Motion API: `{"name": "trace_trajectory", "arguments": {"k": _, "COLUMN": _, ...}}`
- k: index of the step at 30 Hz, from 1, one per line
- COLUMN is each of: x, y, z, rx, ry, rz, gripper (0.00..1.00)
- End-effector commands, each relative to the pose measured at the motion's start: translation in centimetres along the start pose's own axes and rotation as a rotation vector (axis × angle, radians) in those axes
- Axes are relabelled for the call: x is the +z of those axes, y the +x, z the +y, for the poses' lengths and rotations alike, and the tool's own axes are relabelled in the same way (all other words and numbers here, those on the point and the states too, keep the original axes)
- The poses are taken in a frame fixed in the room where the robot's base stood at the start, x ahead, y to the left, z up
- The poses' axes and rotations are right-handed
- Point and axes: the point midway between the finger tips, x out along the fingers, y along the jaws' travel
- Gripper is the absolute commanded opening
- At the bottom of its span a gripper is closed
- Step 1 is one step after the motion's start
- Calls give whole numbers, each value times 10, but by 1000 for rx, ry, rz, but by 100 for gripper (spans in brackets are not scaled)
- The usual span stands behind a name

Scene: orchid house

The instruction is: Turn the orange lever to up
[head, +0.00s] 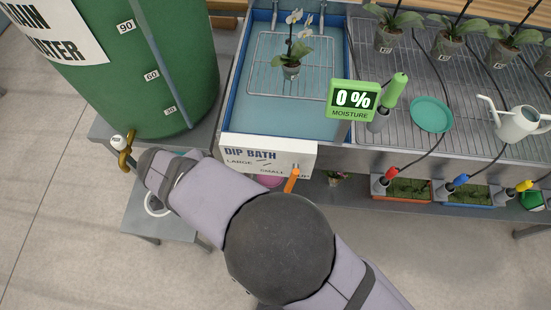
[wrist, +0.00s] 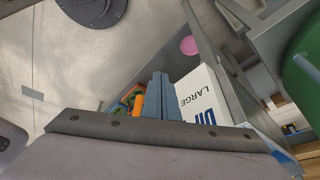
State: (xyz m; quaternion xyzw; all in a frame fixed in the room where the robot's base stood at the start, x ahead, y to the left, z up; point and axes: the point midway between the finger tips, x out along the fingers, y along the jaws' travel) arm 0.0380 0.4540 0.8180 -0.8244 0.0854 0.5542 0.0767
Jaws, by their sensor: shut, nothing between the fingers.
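The orange lever (head: 291,181) hangs at the right end of the white dip bath panel (head: 240,150) in the head view. It points down and slightly left from its pivot, beside a partly covered label that seems to read UP. In the wrist view the orange lever (wrist: 138,104) shows just left of my gripper (wrist: 161,76). Its two blue-grey fingers are shut together and empty. The white panel (wrist: 203,92) with LARGE on it is just right of the fingers. Whether a finger touches the lever I cannot tell. My fingers are hidden in the head view.
A blue basin (head: 240,95) with a potted orchid (head: 290,68) stands behind the panel. A green tank (head: 140,70) with a brass tap (head: 125,155) is at the left. A moisture display (head: 352,100) stands right of the basin. Open floor lies in front.

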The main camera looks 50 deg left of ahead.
Motion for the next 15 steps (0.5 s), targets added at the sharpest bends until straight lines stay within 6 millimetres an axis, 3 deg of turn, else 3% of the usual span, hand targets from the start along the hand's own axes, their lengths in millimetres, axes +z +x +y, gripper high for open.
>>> {"name": "trace_trajectory", "arguments": {"k": 2, "x": 0, "y": -17, "z": -18, "rx": -21, "ry": -123, "rz": 46, "gripper": 0}}
{"name": "trace_trajectory", "arguments": {"k": 5, "x": -21, "y": -40, "z": -30, "rx": -5, "ry": -288, "rz": 109, "gripper": 0}}
{"name": "trace_trajectory", "arguments": {"k": 10, "x": -46, "y": -54, "z": -21, "rx": 89, "ry": -546, "rz": 183, "gripper": 0}}
{"name": "trace_trajectory", "arguments": {"k": 15, "x": -53, "y": -56, "z": -12, "rx": 149, "ry": -698, "rz": 195, "gripper": 0}}
